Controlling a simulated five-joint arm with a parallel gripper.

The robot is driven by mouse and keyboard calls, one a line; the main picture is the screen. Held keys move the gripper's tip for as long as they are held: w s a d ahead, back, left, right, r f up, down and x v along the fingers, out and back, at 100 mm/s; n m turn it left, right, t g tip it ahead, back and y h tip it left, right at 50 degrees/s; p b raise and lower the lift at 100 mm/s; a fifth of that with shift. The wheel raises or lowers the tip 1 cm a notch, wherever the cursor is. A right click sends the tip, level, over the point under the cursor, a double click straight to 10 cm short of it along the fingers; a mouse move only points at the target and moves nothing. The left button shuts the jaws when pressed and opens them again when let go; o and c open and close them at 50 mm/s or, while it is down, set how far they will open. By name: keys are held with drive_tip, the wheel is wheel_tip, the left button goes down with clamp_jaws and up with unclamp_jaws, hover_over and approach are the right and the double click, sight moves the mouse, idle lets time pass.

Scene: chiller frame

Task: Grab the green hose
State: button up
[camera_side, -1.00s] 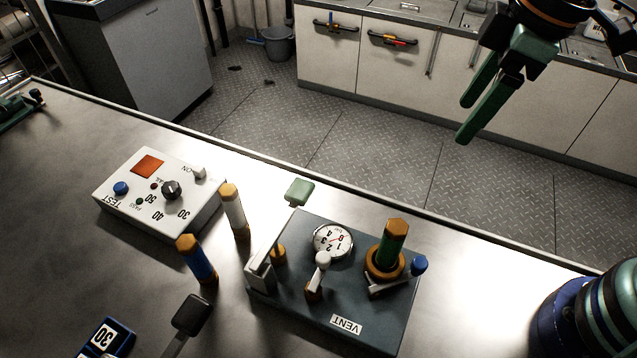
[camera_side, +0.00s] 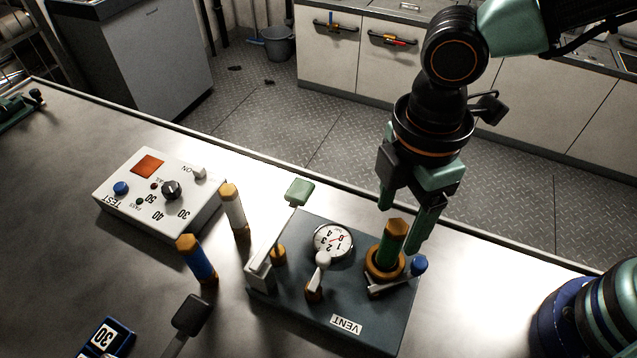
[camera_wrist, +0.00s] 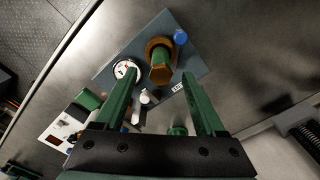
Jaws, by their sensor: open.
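The green hose (camera_side: 392,243) stands upright in a brass collar on the dark vent block (camera_side: 357,321), with a brass hex cap on top. In the wrist view the hose (camera_wrist: 160,72) shows beyond the fingertips, near the top middle. My gripper (camera_side: 402,228) is open, with its two green fingers pointing down just behind and above the hose. In the wrist view my gripper (camera_wrist: 158,82) has a wide gap between its fingers, with nothing held. I cannot tell from the side view whether a finger touches the hose.
The block carries a gauge (camera_side: 333,240), a small lever and a blue-knobbed valve (camera_side: 419,265) close to the hose. A white test box (camera_side: 160,190) sits farther left.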

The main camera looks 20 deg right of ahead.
sight(389, 250)
drive_tip(key=shift+s+f, duration=0.1)
drive_tip(key=shift+f, duration=2.6)
clamp_jaws()
